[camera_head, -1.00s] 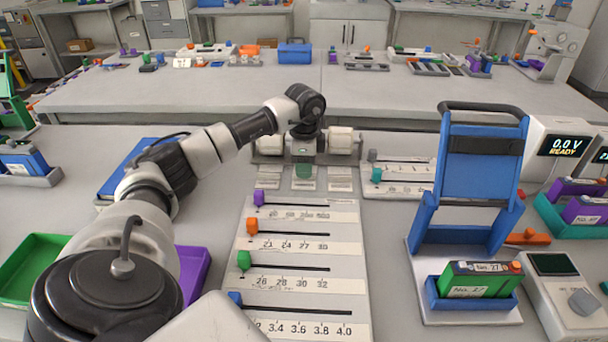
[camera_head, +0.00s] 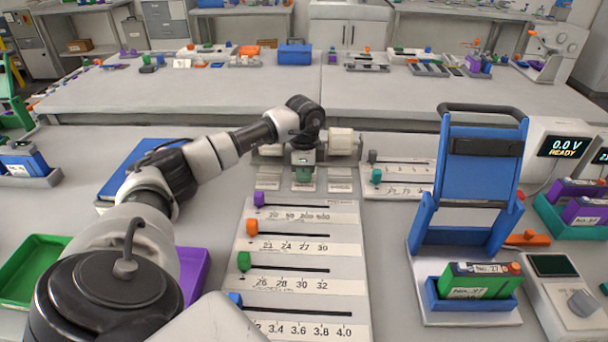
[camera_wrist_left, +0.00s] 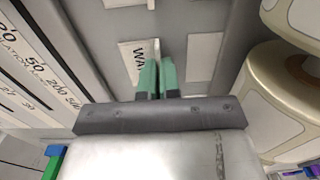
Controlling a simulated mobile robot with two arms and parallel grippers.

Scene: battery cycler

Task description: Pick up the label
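My left gripper (camera_head: 303,180) reaches down over the middle of three small white labels at the far end of the slider board. The middle label (camera_wrist_left: 136,62) lies under the fingertips in the left wrist view, with the letters "WA" showing. The green fingers (camera_wrist_left: 157,78) are drawn close together over its right part, with a thin white strip between their tips. They look shut on the label, which sits at the surface; part of it is hidden. Another label (camera_head: 268,179) lies to the left and one (camera_head: 340,181) to the right. My right gripper is not in view.
A board of sliders (camera_head: 305,247) with coloured knobs lies nearer. White rollers (camera_head: 343,142) stand close beside the gripper. A blue-framed fixture (camera_head: 479,160) and a green battery (camera_head: 480,281) are on the right. Green (camera_head: 22,283) and purple trays are on the left.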

